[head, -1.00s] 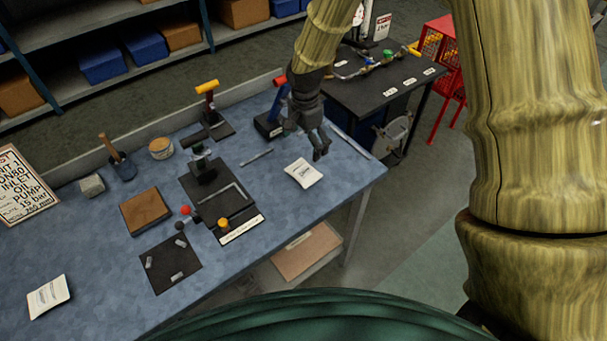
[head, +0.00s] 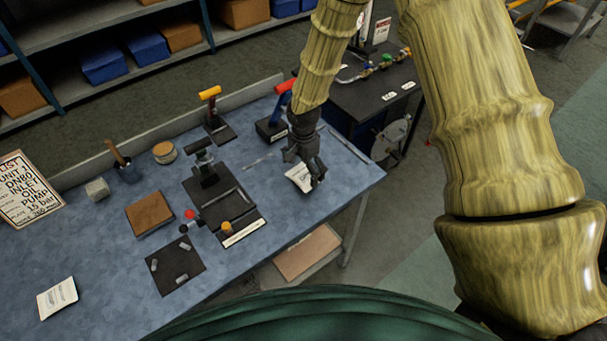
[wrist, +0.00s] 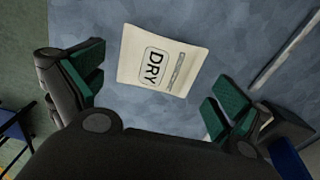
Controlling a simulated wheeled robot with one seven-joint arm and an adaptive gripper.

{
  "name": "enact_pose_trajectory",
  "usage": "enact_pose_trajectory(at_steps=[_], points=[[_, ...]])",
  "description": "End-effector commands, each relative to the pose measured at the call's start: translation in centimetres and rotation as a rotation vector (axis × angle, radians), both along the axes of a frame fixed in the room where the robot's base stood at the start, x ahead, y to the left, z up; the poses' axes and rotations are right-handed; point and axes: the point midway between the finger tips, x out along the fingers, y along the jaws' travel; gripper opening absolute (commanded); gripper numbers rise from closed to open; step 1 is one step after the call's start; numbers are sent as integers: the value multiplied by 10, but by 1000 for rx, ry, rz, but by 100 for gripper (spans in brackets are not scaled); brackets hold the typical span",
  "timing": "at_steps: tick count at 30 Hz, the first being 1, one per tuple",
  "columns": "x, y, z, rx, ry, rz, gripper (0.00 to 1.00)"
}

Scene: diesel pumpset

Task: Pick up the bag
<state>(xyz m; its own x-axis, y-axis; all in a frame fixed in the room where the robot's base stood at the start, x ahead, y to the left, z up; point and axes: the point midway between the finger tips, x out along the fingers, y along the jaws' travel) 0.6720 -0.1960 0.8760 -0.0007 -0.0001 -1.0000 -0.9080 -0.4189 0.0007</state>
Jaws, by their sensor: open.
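A small white bag (head: 299,177) lies flat on the blue bench top near its right end. In the wrist view the bag (wrist: 162,60) shows the word "DRY" and lies just beyond and between my open fingers, apart from both. My gripper (head: 311,178) is over the bag in the head view and hides part of it. The gripper also shows in the wrist view (wrist: 155,95), its two green-padded fingers spread wide with nothing between them. A second white packet (head: 57,298) with print lies at the bench's front left.
The blue bench (head: 110,240) carries a black fixture (head: 228,205), a brown block (head: 149,214), a dark mat (head: 176,266) with small parts, and a red-handled tool (head: 279,110) behind my gripper. A thin rod (wrist: 285,50) lies right of the bag in the wrist view. A dark table (head: 375,95) stands beyond.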

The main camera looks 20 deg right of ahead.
Motion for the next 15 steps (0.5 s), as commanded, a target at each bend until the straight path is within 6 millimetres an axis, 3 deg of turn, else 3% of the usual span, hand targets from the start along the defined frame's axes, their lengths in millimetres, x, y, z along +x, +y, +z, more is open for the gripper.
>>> enact_pose_trajectory(at_steps=[7, 15], points=[[-1, 0, -19, 0, 1, -1, 100], [0, 0, -24, 0, -1, 0, 100]])
